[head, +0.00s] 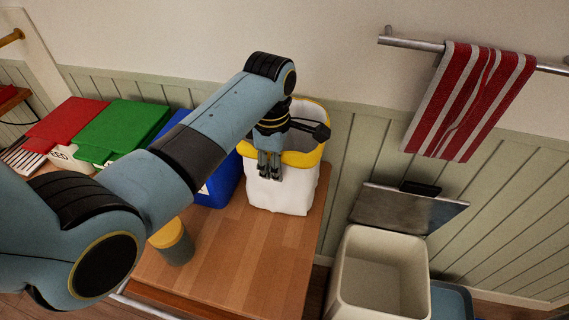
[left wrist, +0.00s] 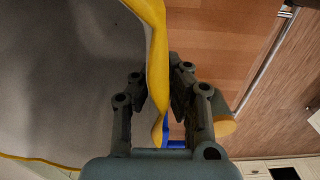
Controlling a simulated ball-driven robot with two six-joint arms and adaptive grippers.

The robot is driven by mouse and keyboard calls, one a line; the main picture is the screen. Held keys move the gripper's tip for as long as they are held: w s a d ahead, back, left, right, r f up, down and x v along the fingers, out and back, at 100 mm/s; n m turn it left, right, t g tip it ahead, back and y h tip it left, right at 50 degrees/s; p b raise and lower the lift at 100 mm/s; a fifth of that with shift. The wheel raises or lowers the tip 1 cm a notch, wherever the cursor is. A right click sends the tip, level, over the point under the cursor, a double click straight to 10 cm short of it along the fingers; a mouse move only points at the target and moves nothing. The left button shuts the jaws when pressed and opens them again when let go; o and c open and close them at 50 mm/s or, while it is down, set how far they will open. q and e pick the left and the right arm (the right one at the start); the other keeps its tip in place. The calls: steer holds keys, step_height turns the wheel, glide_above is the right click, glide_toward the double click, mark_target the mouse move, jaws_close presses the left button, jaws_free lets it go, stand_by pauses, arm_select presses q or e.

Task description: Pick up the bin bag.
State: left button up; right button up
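The bin bag (head: 283,194) is white with a yellow rim. It stands upright and open on the wooden top in the head view. Its yellow rim (left wrist: 158,40) and grey inside (left wrist: 65,80) show in the left wrist view. My left gripper (head: 270,172) reaches down at the near side of the rim. In the left wrist view my left gripper (left wrist: 158,85) has one finger on the inner side and one on the outer side, with the rim filling the narrow gap between the tips; it looks shut on it. My right gripper is not in view.
A blue bin (head: 222,186) stands left of the bag, with green (head: 128,125) and red (head: 68,122) lidded bins beyond. A grey canister with a yellow lid (head: 172,242) stands nearer. An open cream bin (head: 380,275) is at right, below a striped towel (head: 468,100).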

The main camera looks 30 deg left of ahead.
arm_select(q)
jaws_close()
step_height(320, 180, up, 10)
steer(key=shift+b, duration=0.7)
